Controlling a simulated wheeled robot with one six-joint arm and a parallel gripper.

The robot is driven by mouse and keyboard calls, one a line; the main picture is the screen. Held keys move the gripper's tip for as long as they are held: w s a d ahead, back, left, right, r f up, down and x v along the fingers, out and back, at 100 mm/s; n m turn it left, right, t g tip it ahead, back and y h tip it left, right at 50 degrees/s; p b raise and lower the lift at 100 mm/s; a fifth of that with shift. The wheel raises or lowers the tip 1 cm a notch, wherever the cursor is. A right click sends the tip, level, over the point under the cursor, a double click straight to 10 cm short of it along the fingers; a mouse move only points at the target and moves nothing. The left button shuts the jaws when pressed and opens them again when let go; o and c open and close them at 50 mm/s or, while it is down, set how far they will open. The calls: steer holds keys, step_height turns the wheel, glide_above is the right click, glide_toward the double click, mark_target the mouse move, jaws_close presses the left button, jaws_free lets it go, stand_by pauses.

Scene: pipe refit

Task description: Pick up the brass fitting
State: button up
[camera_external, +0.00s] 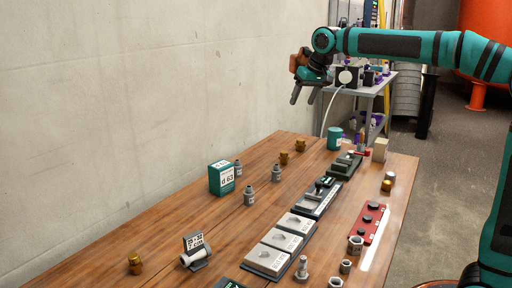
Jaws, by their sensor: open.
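Several small brass-coloured fittings stand on the wooden table. One brass fitting (135,263) is at the near left. Two more, a brass fitting (300,145) and a darker brass fitting (284,158), stand close together near the back left edge. Another brass-coloured piece (388,182) is at the right edge. I cannot tell which one the task means. My gripper (302,97) is open and empty, pointing down, high above the far end of the table and apart from every fitting.
A teal box (222,177) and grey fittings (249,196) stand left of centre. Grey trays (267,260), a red holder (372,222) and hex nuts (355,244) fill the right side. A teal can (334,138) is at the back. The wall (120,110) borders the left.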

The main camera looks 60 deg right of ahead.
steer(key=w+d+f+m+g, duration=0.2)
steer(key=w+d+f+g, duration=0.3)
steer(key=w+d+f, duration=0.35)
glide_above(284, 152)
steer(key=s, duration=0.1)
steer(key=shift+y, duration=0.4)
step_height(284, 152, down, 11)
steer(key=shift+f, duration=0.2)
steer(key=shift+w+d+f, duration=0.1)
steer(key=shift+w+f, duration=0.1)
steer(key=shift+f, duration=0.7)
steer(key=shift+w+f, duration=0.25)
steer(key=shift+f, duration=0.65)
steer(key=shift+w+d+f, duration=0.1)
steer(key=shift+w+f, duration=0.1)
steer(key=shift+f, duration=0.7)
steer(key=shift+c, duration=0.4)
steer(key=c, duration=1)
